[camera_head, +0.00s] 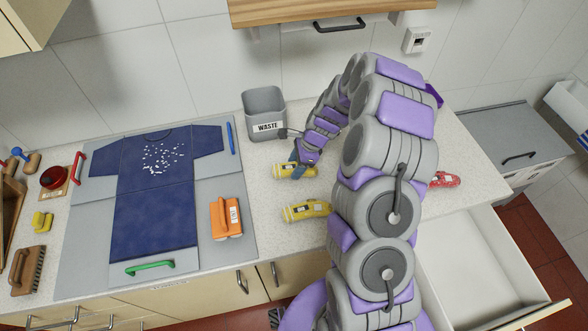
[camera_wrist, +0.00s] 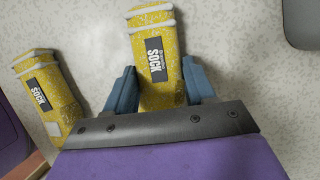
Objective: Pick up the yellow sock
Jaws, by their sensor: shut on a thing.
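A yellow sock (camera_wrist: 157,62) with a dark label reading SOCK lies between the two blue fingers of my gripper (camera_wrist: 160,85) in the wrist view. The fingers are shut on its sides. In the head view this sock (camera_head: 281,171) is on the counter below the waste bin, partly hidden by my gripper (camera_head: 299,165). A second yellow sock (camera_head: 306,211) lies nearer the counter's front edge. It also shows at the left of the wrist view (camera_wrist: 48,92), apart from my gripper. I cannot tell whether the held sock is touching the counter.
A grey waste bin (camera_head: 264,113) stands behind the held sock. A blue shirt (camera_head: 155,200) lies on a grey board at left, with an orange tool (camera_head: 226,217) on the board. A red object (camera_head: 446,180) is right of my arm. An open drawer (camera_head: 480,262) is at lower right.

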